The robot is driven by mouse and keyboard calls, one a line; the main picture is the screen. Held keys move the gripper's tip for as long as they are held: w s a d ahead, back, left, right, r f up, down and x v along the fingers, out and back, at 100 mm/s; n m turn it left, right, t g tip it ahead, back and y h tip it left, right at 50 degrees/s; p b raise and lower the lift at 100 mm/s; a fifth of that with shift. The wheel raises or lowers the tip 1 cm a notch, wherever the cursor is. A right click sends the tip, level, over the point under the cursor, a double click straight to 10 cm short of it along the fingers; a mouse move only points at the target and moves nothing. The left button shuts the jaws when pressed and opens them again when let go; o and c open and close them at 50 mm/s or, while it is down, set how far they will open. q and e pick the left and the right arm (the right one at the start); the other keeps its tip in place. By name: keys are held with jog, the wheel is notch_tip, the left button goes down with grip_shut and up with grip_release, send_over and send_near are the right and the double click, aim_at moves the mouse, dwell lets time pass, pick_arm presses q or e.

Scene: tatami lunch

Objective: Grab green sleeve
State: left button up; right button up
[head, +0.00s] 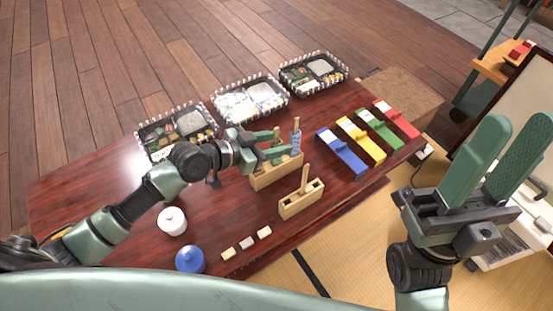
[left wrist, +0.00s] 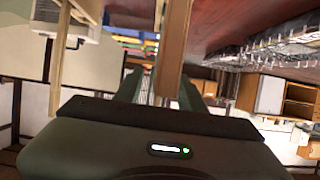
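The green sleeve (head: 378,129) lies flat on the dark red table, between the yellow sleeve (head: 361,139) and the red sleeve (head: 396,119). It has a pale label at its far end. My left gripper (head: 279,142) is well left of it, over the rear wooden holder (head: 276,172). Its fingers are apart around an upright stick in that holder. In the left wrist view a wooden bar (left wrist: 171,60) stands between the fingers; firm contact cannot be told. My right gripper (head: 511,150) is open and empty, right of the table.
The blue sleeve (head: 341,153) lies left of the yellow one. A patterned upright piece (head: 295,143) and a front holder (head: 301,200) stand near my left gripper. A white pot (head: 172,221) and blue lid (head: 190,260) are front left.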

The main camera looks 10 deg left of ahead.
pick_arm(q)
grip_shut()
dwell(1.4)
